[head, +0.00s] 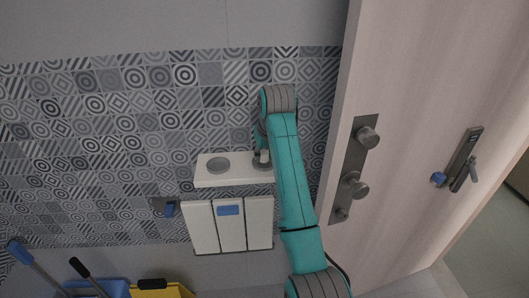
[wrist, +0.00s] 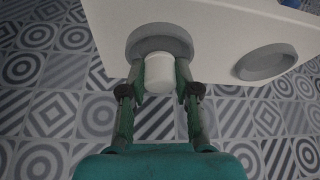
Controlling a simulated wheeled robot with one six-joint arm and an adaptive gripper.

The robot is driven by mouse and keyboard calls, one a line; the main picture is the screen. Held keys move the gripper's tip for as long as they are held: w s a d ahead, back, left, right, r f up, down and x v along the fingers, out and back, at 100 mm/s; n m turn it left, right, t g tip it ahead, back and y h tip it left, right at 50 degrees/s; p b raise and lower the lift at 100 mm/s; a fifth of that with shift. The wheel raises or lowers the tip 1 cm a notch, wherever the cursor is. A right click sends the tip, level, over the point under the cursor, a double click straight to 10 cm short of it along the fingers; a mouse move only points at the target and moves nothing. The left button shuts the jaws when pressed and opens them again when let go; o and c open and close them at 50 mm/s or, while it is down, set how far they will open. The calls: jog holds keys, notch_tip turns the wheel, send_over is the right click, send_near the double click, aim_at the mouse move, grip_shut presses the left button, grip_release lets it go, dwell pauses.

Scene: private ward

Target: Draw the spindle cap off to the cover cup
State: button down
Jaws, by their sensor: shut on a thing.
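My gripper (wrist: 160,82) is shut on a small white cylinder, the spindle cap (wrist: 159,74), with one finger on each side of it. The cap is at a grey round cup (wrist: 135,42) on a white shelf (wrist: 215,40); I cannot tell whether it still touches the cup. A second grey round cup (wrist: 266,61) on the same shelf looks empty. In the head view the empty cup (head: 217,164) is on the left of the shelf (head: 232,182). The cap (head: 264,156) shows at the right end, partly hidden by my arm.
A white three-panel unit (head: 203,228) with a blue label hangs below the shelf. A door (head: 430,90) with a metal handle plate (head: 352,165) stands to the right. Blue and yellow buckets (head: 160,290) are at the lower left. The patterned tile wall left of the shelf is mostly clear.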

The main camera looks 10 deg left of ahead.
jog(key=shift+f, duration=0.25)
jog(key=shift+f, duration=0.15)
jog(key=c, duration=0.8)
grip_release()
jog(key=shift+o, duration=0.2)
jog(key=w+v, duration=0.1)
jog(key=v, duration=1)
jog(key=shift+a+r, duration=0.3)
